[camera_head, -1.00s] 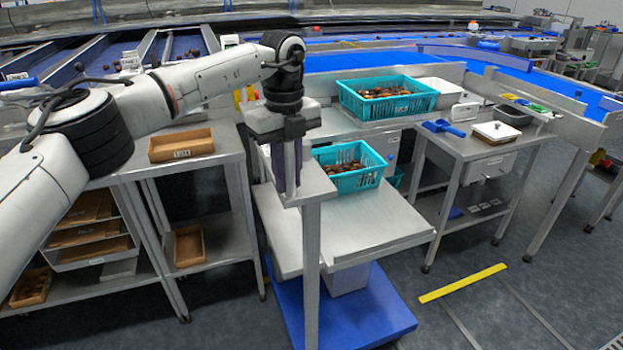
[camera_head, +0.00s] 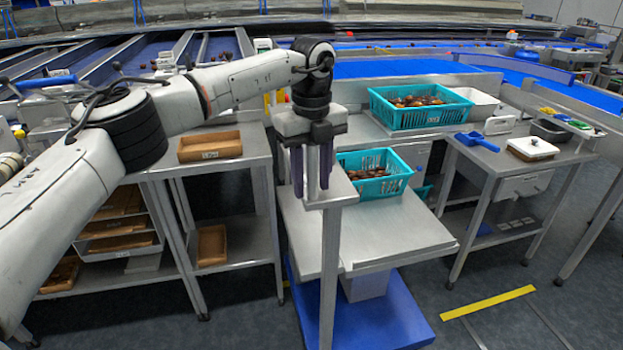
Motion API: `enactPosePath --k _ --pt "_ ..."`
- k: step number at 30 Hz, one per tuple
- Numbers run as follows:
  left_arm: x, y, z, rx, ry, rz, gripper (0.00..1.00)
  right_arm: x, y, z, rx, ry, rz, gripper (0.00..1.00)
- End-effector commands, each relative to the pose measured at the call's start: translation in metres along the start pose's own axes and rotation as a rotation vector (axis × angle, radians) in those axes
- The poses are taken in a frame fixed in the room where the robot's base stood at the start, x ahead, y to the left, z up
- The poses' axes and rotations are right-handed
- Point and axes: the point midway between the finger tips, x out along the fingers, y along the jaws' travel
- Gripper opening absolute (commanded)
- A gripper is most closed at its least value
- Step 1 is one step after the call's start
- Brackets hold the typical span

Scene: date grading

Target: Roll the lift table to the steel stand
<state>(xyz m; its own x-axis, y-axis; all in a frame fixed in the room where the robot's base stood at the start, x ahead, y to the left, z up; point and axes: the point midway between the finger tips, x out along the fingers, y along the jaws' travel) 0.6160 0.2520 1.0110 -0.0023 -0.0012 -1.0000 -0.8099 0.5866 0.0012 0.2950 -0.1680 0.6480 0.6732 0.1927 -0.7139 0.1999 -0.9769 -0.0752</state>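The lift table (camera_head: 370,238) is a steel top on a blue base (camera_head: 385,322), standing in the middle of the view. A teal crate of dates (camera_head: 398,182) sits at its back. A grey upright with a flat top (camera_head: 328,250) rises at its near left side. My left gripper (camera_head: 312,180) points down at the upright's top, its dark fingers on either side of a light grey bar; it appears closed on this handle. A steel stand (camera_head: 362,128) behind carries another teal crate (camera_head: 425,118). The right gripper is not in view.
A steel bench (camera_head: 500,160) with a blue scoop (camera_head: 478,141) stands at the right. A shelved bench (camera_head: 180,170) with brown trays stands close at the left. A yellow floor strip (camera_head: 487,302) lies on open floor at the front right.

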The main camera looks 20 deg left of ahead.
Motion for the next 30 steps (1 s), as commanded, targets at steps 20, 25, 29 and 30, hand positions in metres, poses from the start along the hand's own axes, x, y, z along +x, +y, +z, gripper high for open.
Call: enactPosePath --k 20,25,29,30 --pt "-0.086 -0.001 0.000 -0.001 -0.002 -0.003 0.37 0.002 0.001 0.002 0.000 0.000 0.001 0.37" --pt "-0.101 0.000 0.000 0.000 -0.001 -0.001 0.37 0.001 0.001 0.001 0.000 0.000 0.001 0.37" --pt "-0.104 0.000 0.000 0.000 -0.001 -0.001 0.37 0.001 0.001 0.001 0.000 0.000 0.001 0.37" --pt "-0.104 0.000 0.000 0.000 0.000 -0.001 0.37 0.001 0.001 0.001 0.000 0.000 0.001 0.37"
